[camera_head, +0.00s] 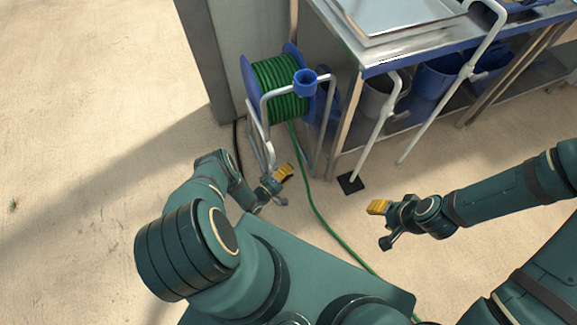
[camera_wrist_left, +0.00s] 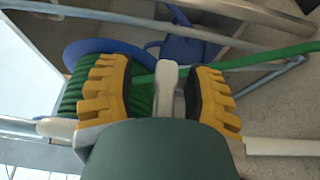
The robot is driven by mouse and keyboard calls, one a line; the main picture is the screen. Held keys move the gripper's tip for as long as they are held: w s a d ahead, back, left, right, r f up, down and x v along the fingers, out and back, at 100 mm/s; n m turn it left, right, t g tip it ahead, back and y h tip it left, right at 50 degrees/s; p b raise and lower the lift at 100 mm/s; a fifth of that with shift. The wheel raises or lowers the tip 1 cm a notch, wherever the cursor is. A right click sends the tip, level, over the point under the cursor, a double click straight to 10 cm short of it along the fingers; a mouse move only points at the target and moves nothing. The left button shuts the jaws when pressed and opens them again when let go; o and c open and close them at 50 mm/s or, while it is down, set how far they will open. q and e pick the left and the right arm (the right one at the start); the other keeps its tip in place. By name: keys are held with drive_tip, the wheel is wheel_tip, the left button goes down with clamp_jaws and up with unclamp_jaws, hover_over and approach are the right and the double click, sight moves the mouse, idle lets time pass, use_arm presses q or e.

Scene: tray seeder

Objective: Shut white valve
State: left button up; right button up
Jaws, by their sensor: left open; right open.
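A white standpipe (camera_head: 371,140) rises from a black foot by the bench leg. A short side branch on it may be the white valve, but I cannot tell its setting. My left gripper (camera_head: 284,173) is open, low beside the hose reel's stand and left of the standpipe. In the left wrist view, a pale lever-like part (camera_wrist_left: 166,88) shows between the open yellow fingers. I cannot tell whether it belongs to the valve, and its lower end is hidden by the gripper. My right gripper (camera_head: 378,207) is open and empty, over the floor in front of the standpipe.
A blue reel of green hose (camera_head: 280,88) stands on a grey frame left of the metal bench (camera_head: 351,70). The green hose (camera_head: 322,215) runs along the floor between my grippers. A second white pipe (camera_head: 436,118) leans farther right. Floor at left is clear.

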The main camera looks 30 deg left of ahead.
use_arm(q)
drive_tip(key=o, duration=0.3)
drive_tip(key=r, duration=0.8)
drive_tip(key=shift+w+a+r, duration=0.15)
drive_tip(key=shift+w+r, duration=0.1)
drive_tip(key=shift+r, duration=0.45)
drive_tip(key=c, duration=0.3)
drive_tip(key=shift+s+r, duration=0.1)
drive_tip(key=shift+r, duration=0.05)
drive_tip(key=shift+s+d, duration=0.1)
drive_tip(key=shift+d, duration=0.1)
